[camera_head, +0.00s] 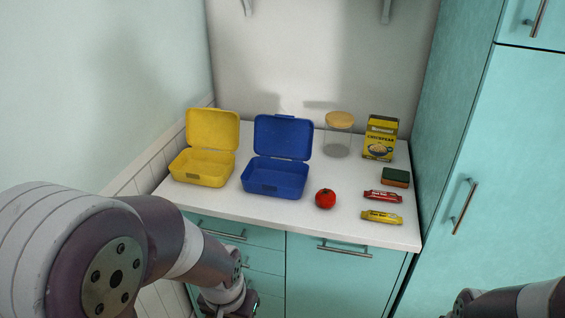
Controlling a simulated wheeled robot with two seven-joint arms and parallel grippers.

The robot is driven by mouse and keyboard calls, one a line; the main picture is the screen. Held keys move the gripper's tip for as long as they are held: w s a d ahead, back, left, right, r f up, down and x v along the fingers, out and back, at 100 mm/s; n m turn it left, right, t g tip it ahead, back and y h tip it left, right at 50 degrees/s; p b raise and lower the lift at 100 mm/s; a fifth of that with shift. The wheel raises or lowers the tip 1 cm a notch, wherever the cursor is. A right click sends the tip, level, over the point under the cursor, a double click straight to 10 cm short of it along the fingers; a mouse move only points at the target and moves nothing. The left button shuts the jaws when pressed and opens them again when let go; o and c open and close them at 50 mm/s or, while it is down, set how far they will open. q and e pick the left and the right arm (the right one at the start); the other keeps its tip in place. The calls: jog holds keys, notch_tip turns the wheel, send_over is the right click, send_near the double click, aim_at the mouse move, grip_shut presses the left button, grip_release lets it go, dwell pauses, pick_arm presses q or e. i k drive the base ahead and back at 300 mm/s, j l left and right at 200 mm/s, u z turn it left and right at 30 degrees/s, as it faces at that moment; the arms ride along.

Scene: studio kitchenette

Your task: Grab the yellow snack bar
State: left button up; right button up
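The yellow snack bar (381,217) lies flat near the front right edge of the white counter. A red snack bar (382,196) lies just behind it. My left arm comes in from the left and reaches down in front of the drawers. Its lower end is at the bottom edge of the view, and its fingers cannot be made out. A dark part of my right arm shows at the bottom right corner, with its gripper out of view. Both arms are apart from the yellow snack bar.
On the counter (222,205) stand an open yellow lunch box (203,168), an open blue lunch box (275,178), a red tomato-like item (325,199), a glass jar (338,140), a chickpeas box (380,138) and a sponge (396,177). A tall teal cabinet (510,160) bounds the right side.

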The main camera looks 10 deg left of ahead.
aim_at(373, 215)
jog(key=i+l+z, duration=0.15)
jog(key=i+l, duration=0.15)
jog(key=i+l+z, duration=0.15)
jog(key=i+l, duration=0.15)
jog(key=i, duration=0.25)
jog(key=i+l+z, duration=0.15)
jog(key=i, duration=0.3)
